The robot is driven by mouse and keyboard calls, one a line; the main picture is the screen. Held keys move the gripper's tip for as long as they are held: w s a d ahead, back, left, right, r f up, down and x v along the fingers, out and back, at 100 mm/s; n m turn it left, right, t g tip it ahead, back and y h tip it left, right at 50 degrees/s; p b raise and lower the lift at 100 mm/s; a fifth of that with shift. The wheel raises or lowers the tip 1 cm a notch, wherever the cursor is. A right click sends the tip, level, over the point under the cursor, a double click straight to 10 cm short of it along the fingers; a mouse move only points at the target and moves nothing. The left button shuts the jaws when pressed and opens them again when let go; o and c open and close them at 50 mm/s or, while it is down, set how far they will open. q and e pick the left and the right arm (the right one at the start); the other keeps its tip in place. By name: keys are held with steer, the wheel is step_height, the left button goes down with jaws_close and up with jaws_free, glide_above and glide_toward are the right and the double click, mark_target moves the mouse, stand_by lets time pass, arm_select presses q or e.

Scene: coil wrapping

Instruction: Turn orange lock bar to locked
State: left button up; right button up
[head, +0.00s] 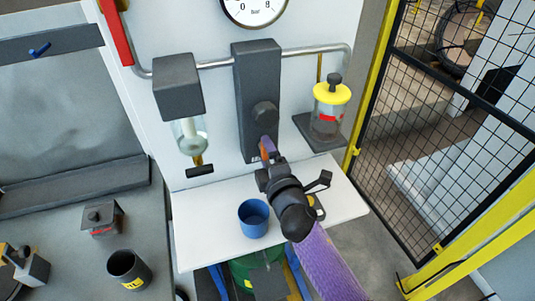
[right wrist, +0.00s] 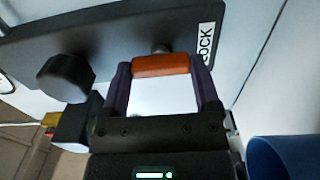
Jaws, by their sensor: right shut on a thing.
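The orange lock bar (right wrist: 161,65) shows in the right wrist view against the dark upright panel, beside a white label reading "LOCK" (right wrist: 206,45). My right gripper (right wrist: 160,72) has its purple fingers shut on the bar, one at each end. In the head view the right gripper (head: 266,150) reaches the lower part of the dark panel (head: 256,75); only a sliver of orange shows there, and the gripper hides most of the bar. My left gripper is not in view.
A black knob (right wrist: 66,78) sits on the panel near the bar. A blue cup (head: 254,218) stands on the white shelf (head: 200,232) below. A yellow-lidded jar (head: 329,108) is to the right and a glass cylinder (head: 188,136) to the left. Mesh fencing (head: 405,110) bounds the right side.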

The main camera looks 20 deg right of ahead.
steer(key=o, duration=1.1)
steer(key=s, duration=1)
steer(key=shift+d, duration=0.15)
